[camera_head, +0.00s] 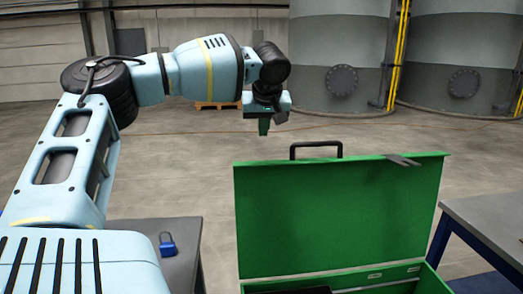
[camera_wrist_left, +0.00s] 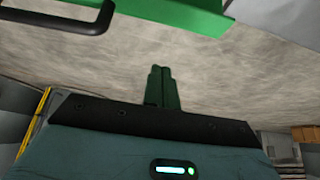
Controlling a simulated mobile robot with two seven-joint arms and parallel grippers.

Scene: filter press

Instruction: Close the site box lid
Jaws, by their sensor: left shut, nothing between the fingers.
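The green site box stands open at the lower middle of the head view, its rim (camera_head: 405,272) cut off by the bottom edge. Its lid (camera_head: 335,220) stands up, with a black handle (camera_head: 316,147) on the top edge. My left gripper (camera_head: 264,127) points down above and left of the handle, apart from the lid, shut and empty. In the left wrist view its green fingers (camera_wrist_left: 161,87) are together, with floor behind them. The lid (camera_wrist_left: 180,14) and handle (camera_wrist_left: 75,20) show at the top of that view. My right gripper is not in view.
A dark grey piece (camera_head: 402,160) lies at the lid's top edge. A grey table (camera_head: 185,227) with a blue padlock-like object (camera_head: 167,244) is left of the box; another table (camera_head: 490,225) is at right. Large tanks (camera_head: 340,55) stand behind. The floor beyond the lid is clear.

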